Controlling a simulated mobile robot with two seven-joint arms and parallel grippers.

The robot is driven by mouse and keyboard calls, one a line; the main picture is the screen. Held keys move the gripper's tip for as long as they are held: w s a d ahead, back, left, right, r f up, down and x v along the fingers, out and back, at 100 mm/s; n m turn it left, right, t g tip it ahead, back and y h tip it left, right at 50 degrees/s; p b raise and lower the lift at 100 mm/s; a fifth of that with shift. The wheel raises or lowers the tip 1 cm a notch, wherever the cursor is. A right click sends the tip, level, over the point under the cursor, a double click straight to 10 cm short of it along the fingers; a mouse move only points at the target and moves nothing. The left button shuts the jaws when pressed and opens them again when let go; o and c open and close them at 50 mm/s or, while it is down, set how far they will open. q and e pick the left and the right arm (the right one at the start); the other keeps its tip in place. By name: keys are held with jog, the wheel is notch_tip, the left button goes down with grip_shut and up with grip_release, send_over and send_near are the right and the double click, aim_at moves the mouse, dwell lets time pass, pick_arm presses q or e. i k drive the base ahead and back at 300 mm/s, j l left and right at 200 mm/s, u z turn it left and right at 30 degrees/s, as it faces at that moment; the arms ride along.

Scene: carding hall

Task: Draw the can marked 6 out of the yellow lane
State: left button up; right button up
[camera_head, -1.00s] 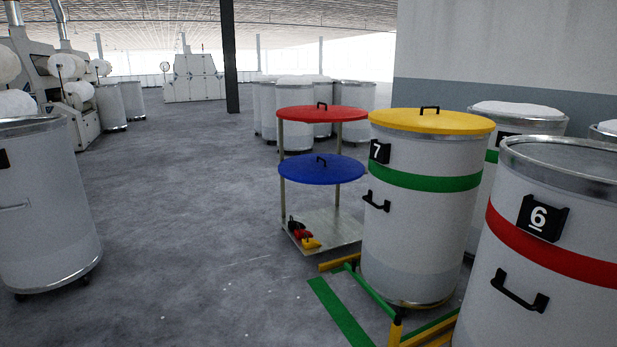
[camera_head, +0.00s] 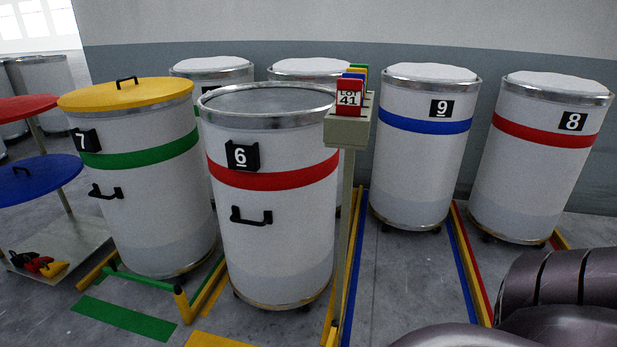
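The can marked 6 (camera_head: 275,235) is a tall pale can with a red band, a metal rim and a black front handle (camera_head: 251,216). It stands upright, and no lid shows on it. It stands between yellow floor rails (camera_head: 350,265) of the yellow lane, with a yellow floor patch (camera_head: 213,340) in front. Its far side and the lane behind it are hidden. Neither gripper shows in the head view. Dark, glossy parts of my own arm fill the lower right corner.
Can 7 (camera_head: 155,225), with a yellow lid (camera_head: 125,93), stands close on the left behind a green bar (camera_head: 140,280). A post with a LOT 41 card (camera_head: 348,98) stands close on the right. Cans 9 (camera_head: 415,165) and 8 (camera_head: 535,165) stand farther right. A lid stand (camera_head: 75,245) is far left.

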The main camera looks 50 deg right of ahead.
aim_at(274, 176)
jog(key=z, duration=1.55)
jog(key=i+l+u, duration=0.1)
jog(key=l+u, duration=0.3)
jog(key=l, duration=0.35)
